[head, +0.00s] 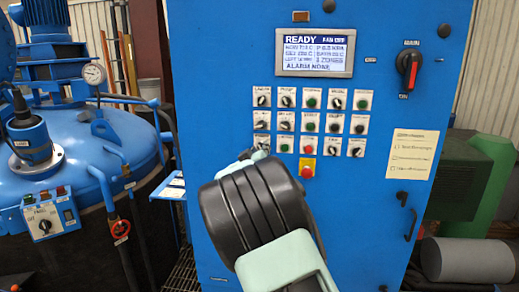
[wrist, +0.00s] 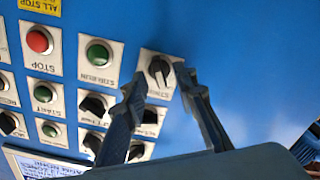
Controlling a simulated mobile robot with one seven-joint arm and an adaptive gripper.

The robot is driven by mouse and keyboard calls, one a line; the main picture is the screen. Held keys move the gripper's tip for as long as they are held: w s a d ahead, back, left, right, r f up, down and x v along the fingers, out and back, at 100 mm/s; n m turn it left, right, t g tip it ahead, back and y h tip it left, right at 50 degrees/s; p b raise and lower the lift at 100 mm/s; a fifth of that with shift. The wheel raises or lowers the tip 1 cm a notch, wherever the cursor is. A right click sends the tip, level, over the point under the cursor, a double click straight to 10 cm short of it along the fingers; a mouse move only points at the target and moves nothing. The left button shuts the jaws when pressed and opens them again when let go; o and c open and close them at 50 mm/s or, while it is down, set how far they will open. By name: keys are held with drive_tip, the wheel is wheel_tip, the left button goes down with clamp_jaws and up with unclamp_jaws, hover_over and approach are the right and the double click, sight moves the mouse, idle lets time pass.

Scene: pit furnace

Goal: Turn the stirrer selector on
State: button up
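A black selector knob (wrist: 159,67) on a pale plate is at the end of its row in the wrist view. It is the bottom-left one on the panel, and it also shows in the head view (head: 262,142). Its label is too blurred to read, so I cannot tell from it whether this is the stirrer selector. My gripper (wrist: 160,77) is open, with one finger on each side of the knob's lower part in the picture. I cannot tell whether the fingers touch it. In the head view my arm hides the fingers.
A green button (wrist: 98,53) and a red STOP button (wrist: 38,40) share the row. Other selectors and buttons fill nearby rows. A red emergency button (head: 307,172) sits below. The display (head: 314,53) reads READY. A main switch (head: 409,68) is at the right.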

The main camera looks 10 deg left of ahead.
clamp_jaws()
drive_tip(key=shift+w+m+b, duration=0.1)
drive_tip(key=shift+m+b, duration=0.2)
drive_tip(key=shift+b, duration=0.15)
drive_tip(key=m+b, duration=0.8)
drive_tip(key=m, duration=0.3)
drive_tip(key=shift+d, duration=0.2)
drive_tip(key=shift+m, duration=0.3)
idle(0.5)
